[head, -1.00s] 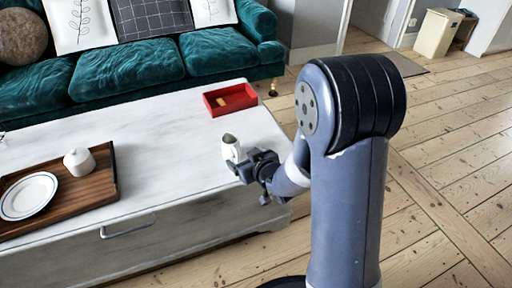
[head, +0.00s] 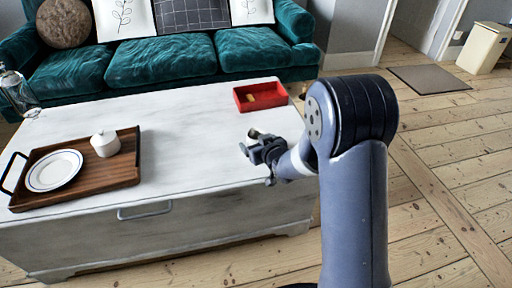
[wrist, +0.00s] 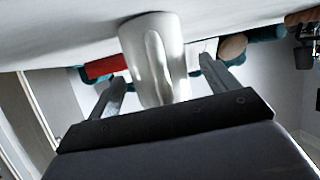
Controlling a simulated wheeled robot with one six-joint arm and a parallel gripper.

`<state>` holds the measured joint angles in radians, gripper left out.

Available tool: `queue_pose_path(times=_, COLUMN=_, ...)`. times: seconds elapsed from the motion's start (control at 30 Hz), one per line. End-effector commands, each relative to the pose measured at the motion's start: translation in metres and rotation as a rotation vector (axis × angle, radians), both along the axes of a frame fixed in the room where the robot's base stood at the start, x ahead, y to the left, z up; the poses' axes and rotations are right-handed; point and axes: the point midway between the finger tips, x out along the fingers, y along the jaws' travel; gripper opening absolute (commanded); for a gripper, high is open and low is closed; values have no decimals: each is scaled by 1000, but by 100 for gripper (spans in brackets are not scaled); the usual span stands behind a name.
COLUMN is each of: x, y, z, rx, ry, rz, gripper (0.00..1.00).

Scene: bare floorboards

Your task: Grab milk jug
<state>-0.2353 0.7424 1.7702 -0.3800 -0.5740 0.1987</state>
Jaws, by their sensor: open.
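The milk jug is a small white glossy jug (wrist: 152,50) with a ridge, perhaps its handle, facing the wrist camera. In the wrist view, which is upside down, it stands between the two fingers of my gripper (wrist: 163,78). The fingers are apart, with a visible gap on each side of the jug. In the head view, my gripper (head: 250,147) is low over the right part of the white table, and only a bit of the jug's top (head: 254,133) shows behind it. The rest of the jug is hidden there.
The white table (head: 190,130) carries a red tray (head: 243,106) behind the gripper. A wooden tray (head: 125,172) at left holds a plate (head: 54,170) and a lidded white pot (head: 105,144). A glass vessel (head: 15,92) stands far left. A green sofa (head: 160,62) lies behind.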

Motion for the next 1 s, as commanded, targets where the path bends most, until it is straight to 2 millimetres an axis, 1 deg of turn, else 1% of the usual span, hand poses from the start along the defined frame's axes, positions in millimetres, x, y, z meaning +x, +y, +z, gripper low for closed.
queue_pose_path(times=0.1, x=5, y=3, z=-3, rx=0, ry=0, rz=0, gripper=82)
queue_pose_path(times=0.3, x=5, y=3, z=-2, rx=0, ry=1, rz=0, gripper=82)
queue_pose_path(times=0.33, x=5, y=3, z=-2, rx=0, ry=1, rz=0, gripper=80)
queue_pose_path(times=0.9, x=5, y=2, z=-2, rx=0, ry=0, rz=0, gripper=34)
queue_pose_path(times=0.97, x=5, y=2, z=-2, rx=0, ry=0, rz=0, gripper=29)
queue_pose_path(times=1.0, x=5, y=2, z=-1, rx=0, ry=-1, rz=0, gripper=29)
